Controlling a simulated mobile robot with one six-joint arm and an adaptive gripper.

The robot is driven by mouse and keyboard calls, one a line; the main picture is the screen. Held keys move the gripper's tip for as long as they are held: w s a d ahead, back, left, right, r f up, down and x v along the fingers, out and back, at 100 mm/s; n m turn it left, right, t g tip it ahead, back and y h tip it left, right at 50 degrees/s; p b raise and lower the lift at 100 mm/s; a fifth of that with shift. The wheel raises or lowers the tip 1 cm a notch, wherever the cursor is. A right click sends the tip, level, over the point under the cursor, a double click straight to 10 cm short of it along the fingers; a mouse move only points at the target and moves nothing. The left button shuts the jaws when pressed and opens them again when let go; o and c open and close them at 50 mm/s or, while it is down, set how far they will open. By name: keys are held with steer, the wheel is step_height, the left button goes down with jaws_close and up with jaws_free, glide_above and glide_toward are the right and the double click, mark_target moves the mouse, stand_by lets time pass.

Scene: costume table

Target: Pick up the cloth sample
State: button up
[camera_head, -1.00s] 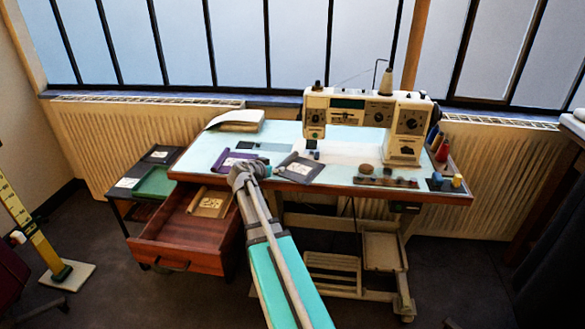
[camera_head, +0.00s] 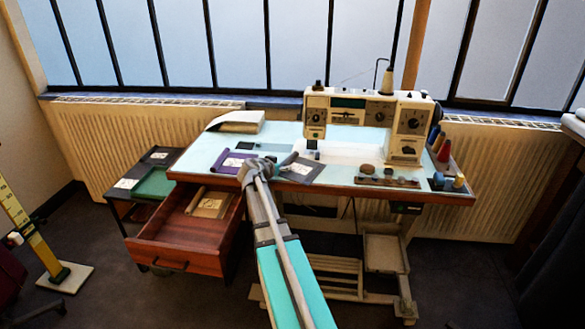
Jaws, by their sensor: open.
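Several cloth samples with pale labels are in view, and I cannot tell which one the task means. A dark grey sample (camera_head: 304,172) lies on the table near its front edge. A purple sample (camera_head: 233,163) lies to its left. A tan sample (camera_head: 209,205) lies in the open drawer, and a green one (camera_head: 155,184) is on the low black stand at left. My gripper (camera_head: 287,160) is open at the left edge of the grey sample and covers part of it. I cannot tell whether it touches the sample; its fingertips are small and blurred.
The sewing machine (camera_head: 361,112) stands on the table (camera_head: 285,135) behind and to the right. A pincushion (camera_head: 367,170) and thread spools (camera_head: 443,150) are at right. The open wooden drawer (camera_head: 188,240) juts out below the front edge. A folded pale stack (camera_head: 236,121) lies at the back left.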

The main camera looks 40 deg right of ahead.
jaws_close()
steer(key=shift+r, duration=0.15)
stand_by(0.4)
step_height(320, 180, up, 3)
steer(key=p, duration=0.3)
steer(key=shift+f, duration=0.2)
steer(key=s+a+r+p, duration=0.1)
steer(key=s+r+p, duration=0.9)
steer(key=s, duration=0.4)
steer(key=shift+a, duration=0.2)
